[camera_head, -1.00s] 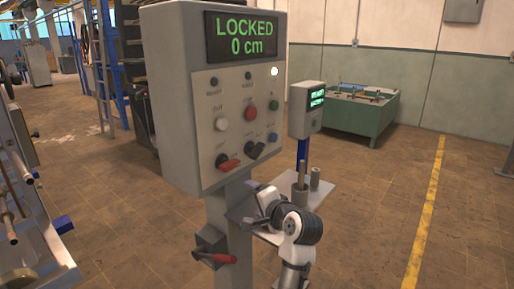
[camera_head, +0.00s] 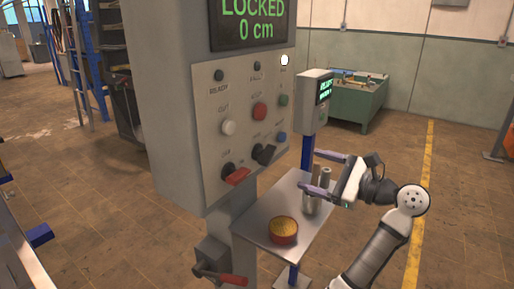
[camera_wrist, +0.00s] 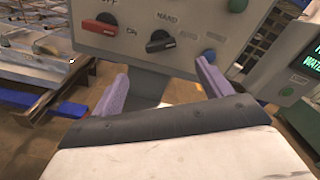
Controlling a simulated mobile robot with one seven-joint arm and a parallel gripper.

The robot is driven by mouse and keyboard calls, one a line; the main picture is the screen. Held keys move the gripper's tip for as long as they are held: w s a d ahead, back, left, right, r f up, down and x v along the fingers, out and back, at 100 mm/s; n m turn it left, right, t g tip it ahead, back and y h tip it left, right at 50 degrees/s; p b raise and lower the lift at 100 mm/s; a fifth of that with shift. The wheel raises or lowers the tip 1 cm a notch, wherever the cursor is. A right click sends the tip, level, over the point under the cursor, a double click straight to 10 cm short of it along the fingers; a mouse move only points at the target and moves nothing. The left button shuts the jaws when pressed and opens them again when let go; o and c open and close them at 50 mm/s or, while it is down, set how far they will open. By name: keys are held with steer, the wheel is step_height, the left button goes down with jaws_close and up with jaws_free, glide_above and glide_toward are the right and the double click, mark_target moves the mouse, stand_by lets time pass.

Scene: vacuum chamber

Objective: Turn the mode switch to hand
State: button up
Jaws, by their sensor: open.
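The grey control box (camera_head: 165,100) shows "LOCKED 0 cm" on its screen (camera_head: 254,22). The mode switch, a black knob (camera_head: 264,154), is at the panel's lower right. In the wrist view the black knob (camera_wrist: 160,41) lies nearly level below the label "HAND". A red switch (camera_head: 236,175), marked OFF and ON, is to its left and also shows in the wrist view (camera_wrist: 100,25). My gripper (camera_head: 313,172) is open and empty, right of the box and apart from the knob. Its purple fingers (camera_wrist: 160,78) point at the panel's lower edge in the wrist view.
White (camera_head: 228,128), red (camera_head: 259,111), green (camera_head: 284,100) and blue (camera_head: 282,137) buttons surround the knobs. A metal shelf (camera_head: 262,222) below carries a round yellow-topped tin (camera_head: 284,230) and grey cylinders. A red-handled lever (camera_head: 220,276) sticks out on the post.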

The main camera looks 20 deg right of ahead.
mark_target(271, 156)
steer(key=p+x, duration=0.3)
steer(key=x, duration=1)
steer(key=shift+w+a+r, duration=0.1)
steer(key=shift+w+a, duration=0.15)
steer(key=c, duration=1)
